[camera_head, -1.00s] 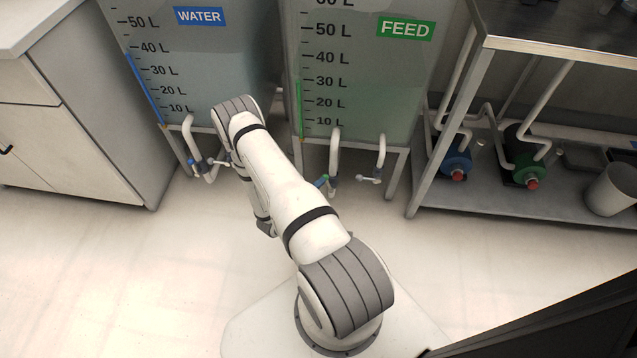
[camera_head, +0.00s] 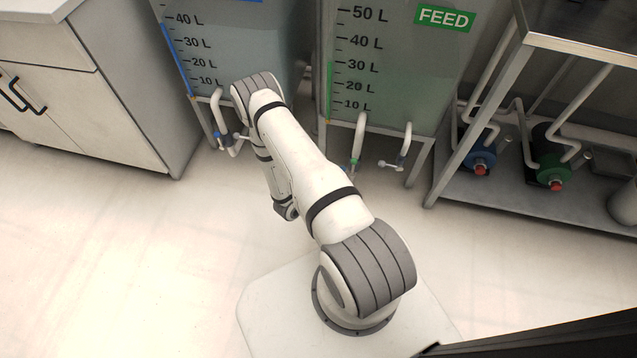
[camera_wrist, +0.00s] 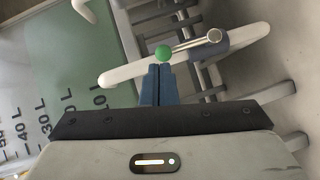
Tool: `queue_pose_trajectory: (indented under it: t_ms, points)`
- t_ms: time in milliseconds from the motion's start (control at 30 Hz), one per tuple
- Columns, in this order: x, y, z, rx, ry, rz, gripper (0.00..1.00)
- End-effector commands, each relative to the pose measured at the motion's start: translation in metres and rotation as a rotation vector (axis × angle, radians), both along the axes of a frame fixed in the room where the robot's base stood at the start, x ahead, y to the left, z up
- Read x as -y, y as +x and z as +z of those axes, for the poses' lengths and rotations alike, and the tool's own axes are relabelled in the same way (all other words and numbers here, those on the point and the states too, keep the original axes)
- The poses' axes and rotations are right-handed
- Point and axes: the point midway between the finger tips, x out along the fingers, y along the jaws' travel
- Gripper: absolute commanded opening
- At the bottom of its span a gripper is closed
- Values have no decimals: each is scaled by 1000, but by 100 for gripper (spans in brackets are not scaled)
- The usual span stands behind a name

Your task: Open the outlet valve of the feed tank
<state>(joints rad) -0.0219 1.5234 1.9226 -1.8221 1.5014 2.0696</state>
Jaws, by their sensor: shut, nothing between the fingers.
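The feed tank (camera_head: 395,75) has a green FEED label and a litre scale. Its outlet pipe (camera_head: 361,128) comes down at the front, with a green-knobbed valve (camera_head: 354,162) low on it. In the wrist view, the green knob (camera_wrist: 163,52) ends a thin metal lever (camera_wrist: 192,43) that runs to the grey-blue valve body (camera_wrist: 208,47). The lever looks roughly in line with the white pipe (camera_wrist: 245,37). My gripper (camera_wrist: 160,72) is shut and empty, its blue fingertips just below the knob in the picture; I cannot tell whether they touch. In the head view my arm hides the gripper.
A second pipe with a tap (camera_head: 402,155) hangs to the right under the feed tank. The water tank (camera_head: 230,50) and its valve (camera_head: 230,138) stand left. Right is a metal rack (camera_head: 490,185) with pumps. Open floor (camera_head: 130,260) lies in front.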

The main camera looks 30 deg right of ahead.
Motion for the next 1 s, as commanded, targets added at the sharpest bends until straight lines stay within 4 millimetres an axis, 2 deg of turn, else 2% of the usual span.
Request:
queue_pose_trajectory:
  t_ms: [33, 200, 500, 700, 933, 1000]
  points:
    - [-12, -1, 5, -1, 0, 8, 0]
    - [-44, -10, 11, -3, 0, 9, 0]
    - [-84, -22, 18, -1, -1, 4, 0]
    - [-93, -25, 19, -1, 1, 1, 0]
    - [-94, -25, 19, -1, 0, -1, 0]
    - [-94, -24, 25, -2, 0, -8, 0]
